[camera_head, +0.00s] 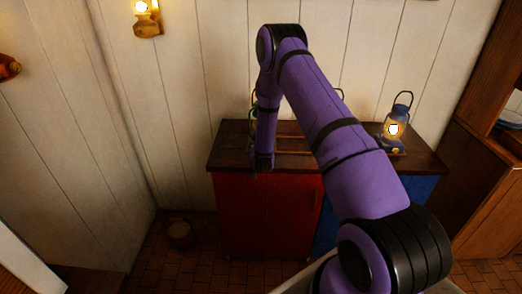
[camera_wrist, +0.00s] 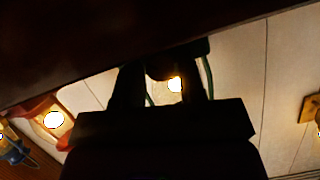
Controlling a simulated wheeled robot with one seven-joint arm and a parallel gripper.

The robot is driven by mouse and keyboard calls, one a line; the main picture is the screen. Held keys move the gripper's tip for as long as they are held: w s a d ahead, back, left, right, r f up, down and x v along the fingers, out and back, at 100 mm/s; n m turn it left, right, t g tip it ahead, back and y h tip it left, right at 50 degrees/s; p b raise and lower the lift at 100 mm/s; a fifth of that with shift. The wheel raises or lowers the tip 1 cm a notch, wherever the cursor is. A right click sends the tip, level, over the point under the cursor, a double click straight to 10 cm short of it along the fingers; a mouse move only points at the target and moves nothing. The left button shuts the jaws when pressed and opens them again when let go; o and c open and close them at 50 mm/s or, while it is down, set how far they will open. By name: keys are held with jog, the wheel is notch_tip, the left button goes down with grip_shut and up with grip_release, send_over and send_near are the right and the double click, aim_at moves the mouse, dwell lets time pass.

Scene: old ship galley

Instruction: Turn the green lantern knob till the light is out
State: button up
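The green lantern shows in the wrist view as green frame wires (camera_wrist: 208,76) around a bright flame, so its light is on. It is mostly hidden behind my gripper; in the head view my arm covers nearly all of it. My gripper (camera_wrist: 162,78) is a dark silhouette, its two fingers apart in front of the lantern. A dark rounded shape sits between the fingers, perhaps the knob; I cannot tell whether they touch it. In the head view my gripper is hidden behind my wrist at the counter's front edge.
A lit blue lantern (camera_head: 394,128) stands at the right of the dark countertop (camera_head: 228,150). A lit red lantern (camera_wrist: 40,108) shows at left in the wrist view. A wall lamp (camera_head: 147,20) glows above. A small bucket (camera_head: 179,233) stands on the floor.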

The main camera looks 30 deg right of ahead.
jog(key=c, duration=0.5)
jog(key=shift+a+n, duration=0.1)
jog(key=shift+n, duration=0.2)
jog(key=shift+w+a+n+g+h, duration=0.1)
jog(key=shift+n+g+h, duration=0.2)
jog(key=shift+n+h, duration=0.25)
jog(key=shift+n+g+h, duration=0.7)
jog(key=shift+n+h, duration=0.25)
jog(key=shift+n, duration=0.8)
jog(key=o, duration=0.9)
jog(key=shift+o, duration=0.2)
